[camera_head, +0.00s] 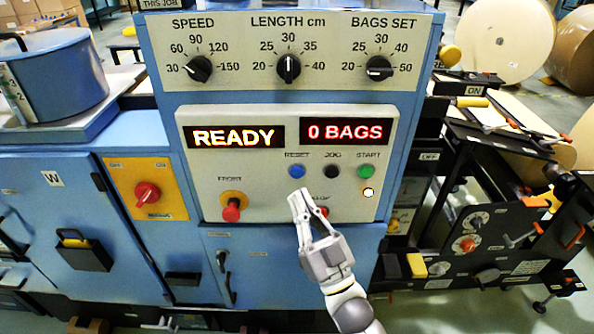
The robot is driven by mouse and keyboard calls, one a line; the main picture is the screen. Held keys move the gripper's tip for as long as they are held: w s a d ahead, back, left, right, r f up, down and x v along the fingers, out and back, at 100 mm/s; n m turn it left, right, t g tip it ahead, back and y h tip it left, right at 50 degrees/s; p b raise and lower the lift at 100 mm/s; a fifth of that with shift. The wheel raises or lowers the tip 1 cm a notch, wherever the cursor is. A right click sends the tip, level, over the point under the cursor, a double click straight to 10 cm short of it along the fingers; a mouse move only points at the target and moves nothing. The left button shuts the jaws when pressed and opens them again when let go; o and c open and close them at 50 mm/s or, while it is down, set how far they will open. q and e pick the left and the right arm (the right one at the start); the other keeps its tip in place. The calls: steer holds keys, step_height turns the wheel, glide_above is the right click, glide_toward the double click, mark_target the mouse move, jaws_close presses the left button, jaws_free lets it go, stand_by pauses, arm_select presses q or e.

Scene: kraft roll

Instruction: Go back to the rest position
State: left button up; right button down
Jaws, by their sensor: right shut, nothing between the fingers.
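My right gripper (302,204) is in front of the lower part of the blue machine's control panel (215,155), below the blue RESET button (296,171). Its fingers are shut and empty. It partly covers the red stop button (321,212). My left gripper is not in view. The displays read READY (235,137) and 0 BAGS (347,131). A small lamp (368,192) below the green START button (366,171) glows.
A red button on a yellow base (232,208) is left of the gripper. A red rotary switch (147,193) is further left. Black machinery with levers (470,240) stands at the right. Large kraft rolls (505,38) stand behind.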

stand_by(0.6)
step_height(320, 180, down, 20)
steer(key=w+d+m+g+h, duration=0.2)
steer(key=d+g+h, duration=0.1)
steer(key=g+h, duration=0.15)
steer(key=s+d+f+m+g+h, duration=0.1)
steer(key=s+d+f+g+h, duration=0.2)
steer(key=f, duration=0.9)
steer(key=s+d+f+g+h, duration=0.1)
steer(key=s+d+f+g, duration=0.2)
steer(key=f, duration=0.8)
steer(key=s+d+f+g+h, duration=0.1)
steer(key=s+d+f+g, duration=0.2)
steer(key=s+f, duration=0.5)
steer(key=s+d+f+g+h, duration=0.2)
steer(key=s+d+f, duration=0.4)
steer(key=s, duration=1.2)
steer(key=s+d+f+m+g+h, duration=0.1)
steer(key=s+d+f+g, duration=0.3)
steer(key=s+f, duration=0.6)
steer(key=s+g, duration=0.1)
steer(key=s, duration=0.2)
steer(key=shift+d+f+b, duration=0.15)
steer(key=shift+d+b, duration=0.2)
steer(key=shift+b, duration=0.05)
steer(key=shift+h, duration=0.25)
